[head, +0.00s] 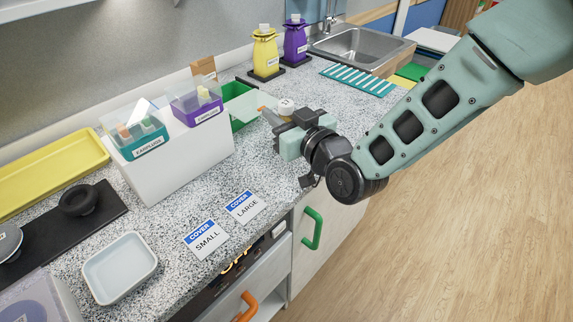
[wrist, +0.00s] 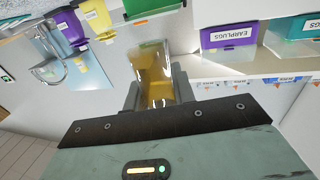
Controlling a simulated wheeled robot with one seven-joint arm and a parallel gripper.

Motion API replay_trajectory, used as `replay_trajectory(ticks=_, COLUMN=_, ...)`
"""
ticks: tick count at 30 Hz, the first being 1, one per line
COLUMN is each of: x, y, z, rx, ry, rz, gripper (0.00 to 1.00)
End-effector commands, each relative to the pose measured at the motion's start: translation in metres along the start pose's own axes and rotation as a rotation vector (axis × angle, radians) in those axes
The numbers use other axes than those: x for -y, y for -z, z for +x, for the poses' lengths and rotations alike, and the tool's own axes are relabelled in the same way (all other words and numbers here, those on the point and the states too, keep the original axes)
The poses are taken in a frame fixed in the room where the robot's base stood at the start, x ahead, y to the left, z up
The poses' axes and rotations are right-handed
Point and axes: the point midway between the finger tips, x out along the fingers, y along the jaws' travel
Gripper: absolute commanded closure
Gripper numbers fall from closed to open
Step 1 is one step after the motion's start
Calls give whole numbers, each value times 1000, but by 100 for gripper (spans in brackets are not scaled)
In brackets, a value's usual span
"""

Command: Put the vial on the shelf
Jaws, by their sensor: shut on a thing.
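The vial (wrist: 154,72) is clear with amber-yellow contents and stands between my gripper's fingers in the wrist view. My gripper (wrist: 156,88) is shut on it. In the head view my gripper (head: 280,128) is above the counter, right of the white riser, and its own body hides most of the vial. A pale round top (head: 286,104) shows just above the fingers there. A white shelf (head: 40,6) shows only in part at the top left of the head view. A white ledge (wrist: 255,66) also crosses the right of the wrist view.
A white riser (head: 182,160) carries a teal earplugs bin (head: 145,147) and a purple bin (head: 197,112). A green bin (head: 240,107) stands behind my gripper. Yellow (head: 265,56) and purple (head: 295,44) bottles stand near the sink (head: 360,47). The counter's front right is clear.

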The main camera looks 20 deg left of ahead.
Motion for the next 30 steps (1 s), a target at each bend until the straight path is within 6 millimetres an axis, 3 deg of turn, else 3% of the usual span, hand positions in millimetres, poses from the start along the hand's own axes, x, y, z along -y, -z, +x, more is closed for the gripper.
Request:
replay_trajectory(ticks=10, x=0, y=-5, z=0, rx=3, ry=-1, rz=0, gripper=98)
replay_trajectory(ticks=18, x=0, y=-48, z=0, rx=4, ry=-1, rz=0, gripper=98)
replay_trajectory(ticks=30, x=-1, y=-92, z=0, rx=3, ry=-1, rz=0, gripper=98)
